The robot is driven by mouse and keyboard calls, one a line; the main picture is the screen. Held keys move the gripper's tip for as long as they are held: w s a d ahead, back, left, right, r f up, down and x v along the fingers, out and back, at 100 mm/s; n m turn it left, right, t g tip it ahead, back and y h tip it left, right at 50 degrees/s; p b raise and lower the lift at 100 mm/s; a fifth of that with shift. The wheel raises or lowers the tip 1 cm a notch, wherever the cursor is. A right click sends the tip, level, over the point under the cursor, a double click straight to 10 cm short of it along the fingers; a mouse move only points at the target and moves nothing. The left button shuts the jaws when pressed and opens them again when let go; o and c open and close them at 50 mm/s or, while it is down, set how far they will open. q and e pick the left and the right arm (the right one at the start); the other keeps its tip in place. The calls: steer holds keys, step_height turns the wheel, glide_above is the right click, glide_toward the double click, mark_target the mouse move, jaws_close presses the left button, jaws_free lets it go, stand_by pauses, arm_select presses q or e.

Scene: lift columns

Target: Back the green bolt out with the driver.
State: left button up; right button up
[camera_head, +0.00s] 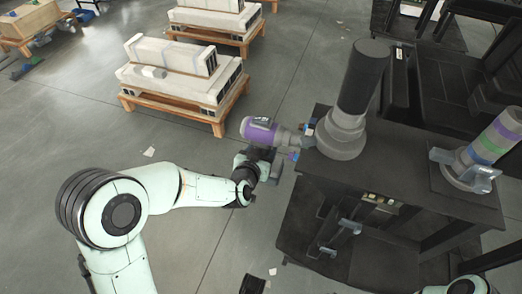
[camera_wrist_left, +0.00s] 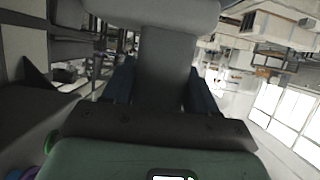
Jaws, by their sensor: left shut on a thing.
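The driver (camera_head: 258,130) has a purple and grey body and lies roughly level, its nose pointing right at the lower part of the dark lift column (camera_head: 362,75). My left gripper (camera_head: 266,164) is shut on the driver's grey handle, below its body. In the left wrist view the grey handle (camera_wrist_left: 165,70) stands between the two dark fingers of the gripper (camera_wrist_left: 163,92). I cannot make out the green bolt, nor whether the driver's tip touches anything. Small blue and orange parts show near the nose.
The column stands on a dark bench (camera_head: 400,185) with lower shelves. A cylinder with purple and green bands (camera_head: 488,148) stands in a grey holder at the bench's right. Pallets with pale blocks (camera_head: 180,85) lie behind on the floor. Floor left of the bench is mostly clear.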

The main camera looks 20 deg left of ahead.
arm_select(q)
steer(key=shift+d+r, duration=0.2)
steer(key=shift+d, duration=0.3)
stand_by(0.8)
steer(key=shift+a, duration=0.5)
stand_by(1.6)
steer(key=shift+a+b, duration=0.4)
steer(key=shift+a, duration=0.9)
steer(key=shift+s+a+b, duration=0.1)
steer(key=shift+a+b, duration=0.5)
steer(key=shift+a, duration=0.8)
steer(key=a+b, duration=0.3)
steer(key=a, duration=0.1)
steer(key=shift+s, duration=0.15)
